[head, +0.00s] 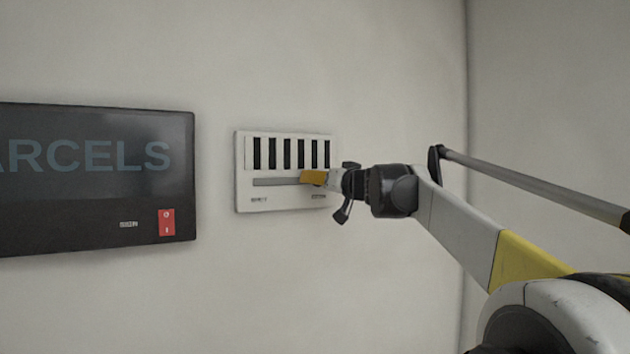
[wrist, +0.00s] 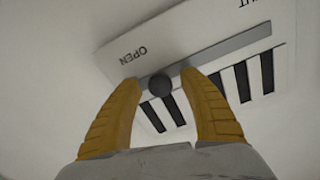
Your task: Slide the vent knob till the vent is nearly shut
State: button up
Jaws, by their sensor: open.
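The vent (head: 243,180) is a white wall panel with dark upright gaps above a grey horizontal slot; the gaps show wide and dark. In the wrist view the panel (wrist: 180,40) appears turned over, with OPEN printed near the slot's left end and part of another label at the top right. The round dark knob (wrist: 159,85) sits in the slot near the OPEN end. My gripper (wrist: 160,77) is open, its yellow fingers on either side of the knob; I cannot tell whether they touch it. In the head view my gripper (head: 312,177) is at the slot's right part and hides the knob.
A dark PARCELS screen (head: 95,180) with a red switch (head: 167,222) is on the wall left of the vent. The pale wall around the vent is bare, and a wall corner (head: 466,120) lies to the right.

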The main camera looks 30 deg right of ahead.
aim_at(268, 181)
grip_shut()
jog(key=shift+a, duration=0.1)
jog(key=a, duration=1.2)
jog(key=shift+s+a, duration=0.2)
jog(key=shift+s, duration=0.05)
grip_release()
jog(key=s, duration=1.2)
jog(key=shift+d, duration=0.2)
jog(key=shift+b, duration=0.3)
